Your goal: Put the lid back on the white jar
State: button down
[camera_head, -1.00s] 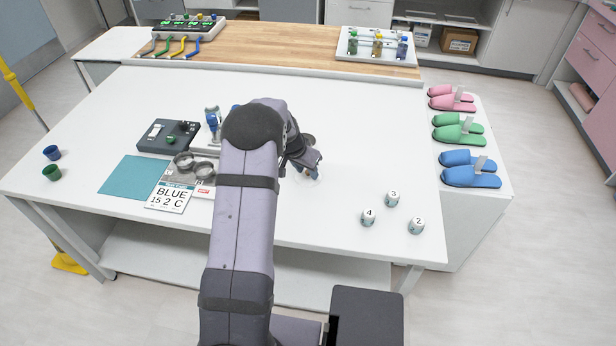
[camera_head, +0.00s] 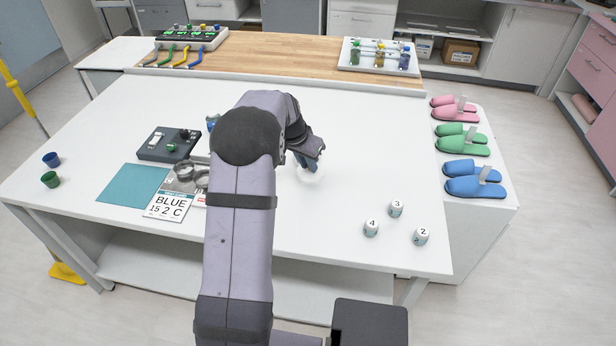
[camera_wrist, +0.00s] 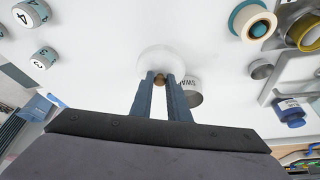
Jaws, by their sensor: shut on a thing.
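My gripper (camera_head: 305,163) is shut on the small brass knob of a pale, see-through round lid (camera_head: 312,175), over the white table. In the wrist view the lid (camera_wrist: 166,64) shows as a whitish disc at my fingertips (camera_wrist: 160,80). The white jar (camera_wrist: 195,98), with part of a label reading "SWA", shows beside and partly behind the right finger in the wrist view. I cannot make the jar out in the head view, where my arm covers part of the table.
Several small numbered pots (camera_head: 371,228) stand front right. A teal mat (camera_head: 134,184), a "BLUE 15 2 C" card (camera_head: 169,206) and a grey device (camera_head: 168,144) lie left. Slippers (camera_head: 474,186) are at the right edge. The table between lid and pots is clear.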

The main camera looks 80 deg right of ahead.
jog(key=shift+r, duration=1.25)
jog(key=shift+w+d+r+p, duration=0.1)
jog(key=shift+d+r+p, duration=0.15)
jog(key=shift+d, duration=0.25)
jog(key=w+d+r+n+t+p, duration=0.2)
jog(key=d+n+p, duration=0.4)
jog(key=d+p, duration=0.5)
jog(key=shift+w+h, duration=0.3)
jog(key=shift+w, duration=0.05)
jog(key=shift+a, duration=0.1)
jog(key=shift+f+b, duration=1.9)
jog(key=shift+f, duration=1.25)
jog(key=shift+f+b, duration=0.15)
jog(key=shift+b, duration=0.7)
